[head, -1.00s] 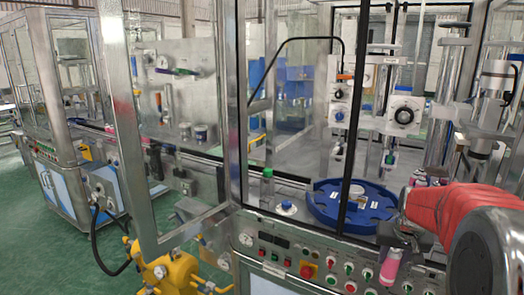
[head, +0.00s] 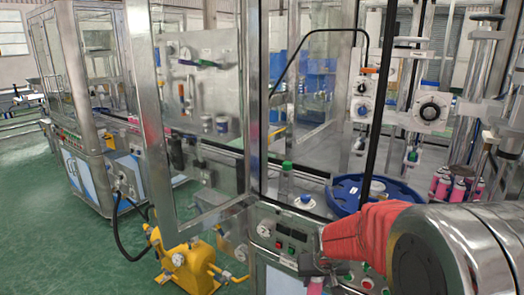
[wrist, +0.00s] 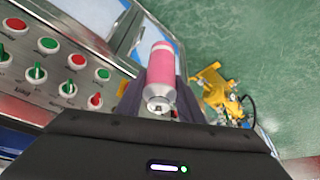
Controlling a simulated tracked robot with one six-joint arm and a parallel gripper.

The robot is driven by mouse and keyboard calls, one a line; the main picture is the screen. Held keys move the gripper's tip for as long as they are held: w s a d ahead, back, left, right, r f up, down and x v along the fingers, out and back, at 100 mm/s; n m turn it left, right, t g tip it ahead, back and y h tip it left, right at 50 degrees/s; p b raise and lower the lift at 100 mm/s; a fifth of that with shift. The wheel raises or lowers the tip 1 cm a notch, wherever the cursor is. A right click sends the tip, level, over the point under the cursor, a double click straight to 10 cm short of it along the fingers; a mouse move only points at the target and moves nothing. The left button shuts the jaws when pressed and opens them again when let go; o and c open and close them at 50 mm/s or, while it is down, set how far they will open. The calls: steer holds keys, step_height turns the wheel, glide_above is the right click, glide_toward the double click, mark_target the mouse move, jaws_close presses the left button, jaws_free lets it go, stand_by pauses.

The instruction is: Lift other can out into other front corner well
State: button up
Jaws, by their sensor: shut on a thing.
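My gripper (head: 316,268) is shut on a pink can with a silver end (wrist: 161,76). In the wrist view the can sits between the dark fingers with its silver end toward the camera. In the head view only a bit of the pink can (head: 315,288) shows below the gripper, at the bottom edge. The gripper hangs in front of the machine's control panel, over its front side. I cannot make out a corner well in these views.
A blue round turntable (head: 345,191) stands behind my arm, partly hidden. Several pink cans (head: 459,190) stand at the right. A green-capped bottle (head: 286,178) is left of the turntable. The control panel (wrist: 62,62) and a yellow floor unit (head: 186,262) lie near the gripper.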

steer(key=shift+f, duration=0.1)
steer(key=s+f, duration=0.3)
steer(key=f, duration=1)
steer(key=shift+s+f, duration=0.35)
